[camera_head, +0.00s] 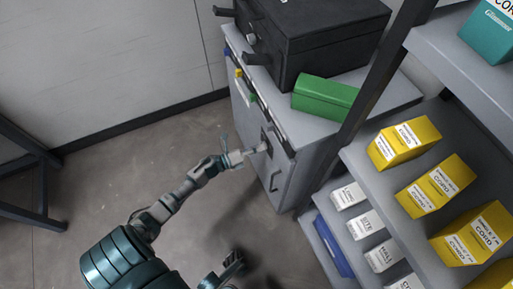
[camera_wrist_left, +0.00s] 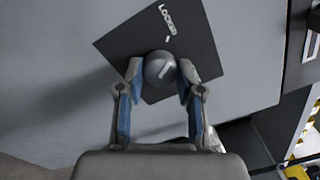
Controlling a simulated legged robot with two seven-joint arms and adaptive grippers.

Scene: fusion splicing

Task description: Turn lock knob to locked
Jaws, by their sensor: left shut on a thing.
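The round grey lock knob (camera_wrist_left: 158,66) sits on a dark square plate (camera_wrist_left: 120,42) on the grey cabinet front. The plate reads LOCKED, with a short white tick below the word. In the head view the left gripper (camera_head: 246,156) reaches the cabinet front, and the knob is hard to make out there. My right gripper (camera_head: 232,263) is low, dark and partly cut off, away from the cabinet.
A black case (camera_head: 315,40) and a green box (camera_head: 324,100) stand on top. A shelf rack (camera_head: 365,165) with yellow boxes (camera_head: 404,142) is close on the right. The floor to the left is clear.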

